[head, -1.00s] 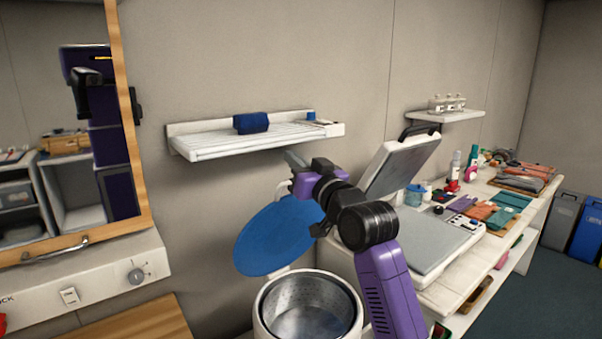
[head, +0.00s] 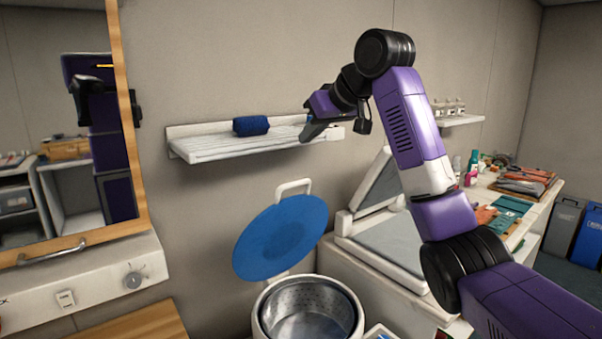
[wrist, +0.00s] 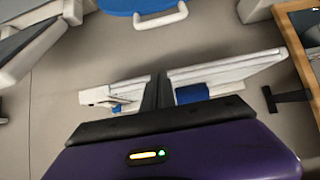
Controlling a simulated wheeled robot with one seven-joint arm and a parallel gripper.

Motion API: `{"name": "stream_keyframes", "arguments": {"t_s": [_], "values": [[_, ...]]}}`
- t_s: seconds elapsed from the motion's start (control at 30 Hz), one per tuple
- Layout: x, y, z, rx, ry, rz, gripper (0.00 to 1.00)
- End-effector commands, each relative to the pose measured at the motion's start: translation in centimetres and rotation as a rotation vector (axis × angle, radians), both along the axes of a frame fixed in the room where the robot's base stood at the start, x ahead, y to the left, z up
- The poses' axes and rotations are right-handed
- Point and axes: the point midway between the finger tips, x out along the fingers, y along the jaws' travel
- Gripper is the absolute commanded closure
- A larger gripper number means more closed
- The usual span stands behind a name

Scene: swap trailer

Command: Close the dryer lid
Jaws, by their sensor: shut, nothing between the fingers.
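The dryer (head: 262,318) is a white round tub with a perforated metal drum, at the bottom middle of the head view. Its blue round lid (head: 281,238) stands open, tilted up behind the drum, with a white loop handle (head: 293,188) at its top. The lid's blue edge and handle (wrist: 160,19) also show at the top of the wrist view. My gripper (head: 308,135) is shut and empty. It is raised above the lid, in front of the right end of the wall shelf, apart from the lid and handle.
A white slatted wall shelf (head: 205,147) holds a rolled blue towel (head: 251,125). A press with a raised lid (head: 376,183) stands to the right, beside my arm.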

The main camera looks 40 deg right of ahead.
Motion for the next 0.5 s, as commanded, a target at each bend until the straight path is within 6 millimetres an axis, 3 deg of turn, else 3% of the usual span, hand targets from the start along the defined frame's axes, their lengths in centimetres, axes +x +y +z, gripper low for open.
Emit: {"name": "stream_keyframes", "arguments": {"t_s": [0.2,0.5], "values": [[-0.5,0.1,-1.5,0.003,0.060,0.002,1.00],[3.1,0.1,-4.7,0.004,0.060,0.002,1.00]]}}
